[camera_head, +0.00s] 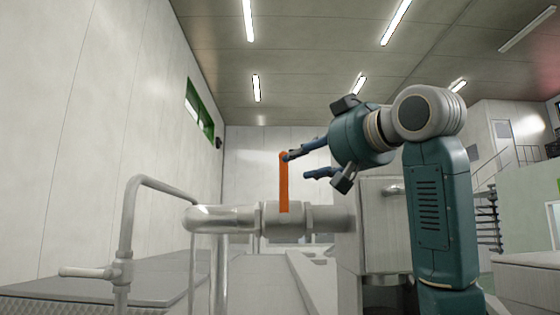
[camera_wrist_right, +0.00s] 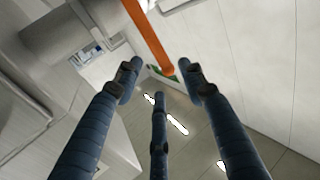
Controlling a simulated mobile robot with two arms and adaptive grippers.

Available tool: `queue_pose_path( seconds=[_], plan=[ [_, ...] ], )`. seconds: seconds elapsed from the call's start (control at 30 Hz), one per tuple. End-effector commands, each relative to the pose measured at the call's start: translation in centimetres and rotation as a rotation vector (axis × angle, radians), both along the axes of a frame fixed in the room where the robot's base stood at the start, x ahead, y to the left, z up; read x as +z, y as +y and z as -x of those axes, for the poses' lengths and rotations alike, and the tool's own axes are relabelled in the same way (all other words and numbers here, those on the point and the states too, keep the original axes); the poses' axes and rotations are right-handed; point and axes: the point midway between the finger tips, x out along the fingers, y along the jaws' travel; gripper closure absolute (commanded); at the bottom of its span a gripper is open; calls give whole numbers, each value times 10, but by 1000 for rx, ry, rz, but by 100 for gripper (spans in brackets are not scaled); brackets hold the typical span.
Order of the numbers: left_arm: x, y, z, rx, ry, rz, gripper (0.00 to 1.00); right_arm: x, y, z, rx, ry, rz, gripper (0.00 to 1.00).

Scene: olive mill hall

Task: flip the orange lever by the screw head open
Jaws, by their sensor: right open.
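The orange lever (camera_head: 284,185) stands upright on a pale valve body (camera_head: 298,222) in a horizontal pipe. My right gripper (camera_head: 298,165) comes in from the right, open, at the lever's upper end. Its upper fingertip overlaps the lever's top in the head view; I cannot tell if they touch. In the right wrist view the lever (camera_wrist_right: 150,38) reaches down from the top, and its end lies between the tips of the two outer fingers of my gripper (camera_wrist_right: 160,80). The third finger is below it. My left gripper is not in view, and no separate screw head can be made out.
A bent pipe (camera_head: 127,220) with a pale handle (camera_head: 85,272) stands at the left. The horizontal pipe (camera_head: 222,219) runs to a metal housing (camera_head: 378,230) at the right. The space left of and above the lever looks clear, with a wall farther back.

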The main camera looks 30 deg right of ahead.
Motion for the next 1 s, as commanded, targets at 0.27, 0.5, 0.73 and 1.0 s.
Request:
queue_pose_path(
  seconds=[0.27,0.5,0.73,1.0],
  plan=[
    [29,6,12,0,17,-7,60,2,-2,-53,-1,8,0,60],
    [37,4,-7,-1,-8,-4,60,0,-3,-71,0,4,-1,60],
    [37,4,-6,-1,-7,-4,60,-1,-2,-72,0,3,-1,60],
    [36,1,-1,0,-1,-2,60,-1,-3,-72,0,4,-1,100]
  ],
)
